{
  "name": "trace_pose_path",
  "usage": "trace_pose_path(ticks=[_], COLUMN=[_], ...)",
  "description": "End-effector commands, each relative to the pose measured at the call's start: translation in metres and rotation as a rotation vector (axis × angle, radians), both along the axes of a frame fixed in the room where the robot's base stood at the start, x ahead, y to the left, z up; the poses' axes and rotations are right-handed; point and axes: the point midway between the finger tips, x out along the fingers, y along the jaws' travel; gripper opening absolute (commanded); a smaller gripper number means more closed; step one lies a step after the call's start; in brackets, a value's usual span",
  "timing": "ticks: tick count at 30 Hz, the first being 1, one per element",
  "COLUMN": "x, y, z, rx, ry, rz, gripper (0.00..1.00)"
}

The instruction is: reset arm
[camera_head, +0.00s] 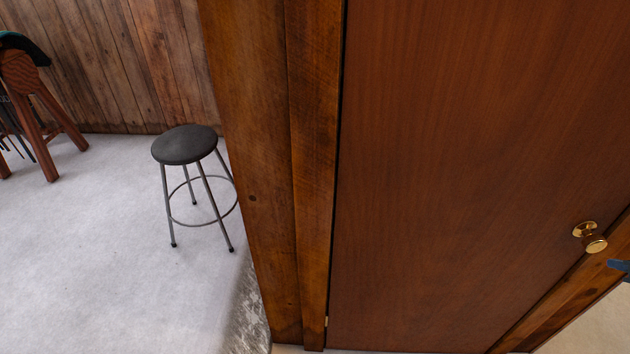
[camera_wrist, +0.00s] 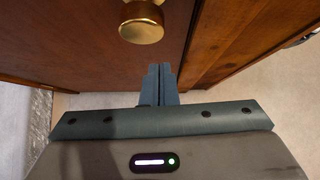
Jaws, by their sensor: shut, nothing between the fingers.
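My gripper (camera_wrist: 159,72) shows in the wrist view with its two fingers together and nothing between them. It is in front of a brown wooden door, just below a round brass knob (camera_wrist: 143,22) in that picture; the fingers look apart from the knob. In the head view the door (camera_head: 470,150) fills the right half, and its brass knob (camera_head: 594,243) is near the right edge. A small blue-grey piece, likely part of my gripper, shows at the right edge there; the rest of my arm is out of that view.
A wooden door frame (camera_head: 265,170) stands left of the door and also borders it at lower right. A stool (camera_head: 185,145) with a dark seat stands on the pale floor (camera_head: 90,250) at left. A brown wooden stand (camera_head: 30,105) is at far left. Floor between them is clear.

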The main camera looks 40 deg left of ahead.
Motion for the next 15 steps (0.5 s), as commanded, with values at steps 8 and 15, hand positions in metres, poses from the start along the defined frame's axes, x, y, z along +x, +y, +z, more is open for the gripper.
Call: trace_pose_path(ticks=[8, 15], x=[-0.036, -0.052], y=[-0.040, -0.053], z=[0.043, 0.063], rx=[-0.004, -0.003], ry=[0.002, 0.007], rz=[-0.013, -0.011], gripper=[0.00, 0.00])
